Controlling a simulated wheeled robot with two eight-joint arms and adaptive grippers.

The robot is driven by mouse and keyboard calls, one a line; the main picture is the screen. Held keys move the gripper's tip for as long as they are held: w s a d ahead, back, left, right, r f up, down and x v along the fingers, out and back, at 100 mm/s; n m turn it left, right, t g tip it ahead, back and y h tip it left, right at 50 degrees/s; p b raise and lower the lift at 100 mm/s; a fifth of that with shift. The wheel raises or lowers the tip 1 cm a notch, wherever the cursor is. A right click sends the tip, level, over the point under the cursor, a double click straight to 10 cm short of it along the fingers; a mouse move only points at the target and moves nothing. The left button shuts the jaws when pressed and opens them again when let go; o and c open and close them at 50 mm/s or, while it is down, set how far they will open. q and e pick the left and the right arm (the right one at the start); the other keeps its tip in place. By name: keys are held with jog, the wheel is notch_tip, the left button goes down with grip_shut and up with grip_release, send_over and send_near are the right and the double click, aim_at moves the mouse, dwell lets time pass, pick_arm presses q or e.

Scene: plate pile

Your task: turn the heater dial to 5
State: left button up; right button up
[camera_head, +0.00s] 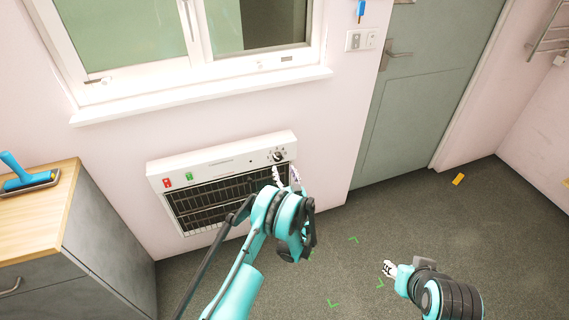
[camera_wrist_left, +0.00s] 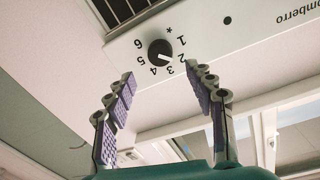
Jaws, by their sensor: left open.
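The heater (camera_head: 222,160) is a white wall panel with a dark grille under the window. Its black dial (camera_head: 278,156) is at the upper right of the panel. In the left wrist view the dial (camera_wrist_left: 159,52) is ringed by an asterisk and the numbers 1 to 6, and its white mark points between 2 and 3. My left gripper (camera_head: 285,170) is just below the dial. In the left wrist view its fingers (camera_wrist_left: 160,73) are spread apart, empty and short of the dial. My right gripper (camera_head: 389,268) is low over the floor, away from the heater.
A wood-topped cabinet (camera_head: 105,238) with a blue-handled tool (camera_head: 28,179) stands at the left. The window sill (camera_head: 200,96) juts out above the heater. A grey door (camera_head: 430,90) is at the right.

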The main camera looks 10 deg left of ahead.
aim_at(279, 158)
pick_arm(q)
jog(key=b+x, duration=0.1)
jog(key=x, duration=0.4)
jog(key=shift+w+a+f, duration=0.1)
jog(key=shift+w+a, duration=0.1)
jog(key=shift+w+a+b, duration=0.3)
jog(key=shift+w+b, duration=0.05)
jog(key=shift+w, duration=0.15)
jog(key=shift+c, duration=0.3)
jog(key=c, duration=1.1)
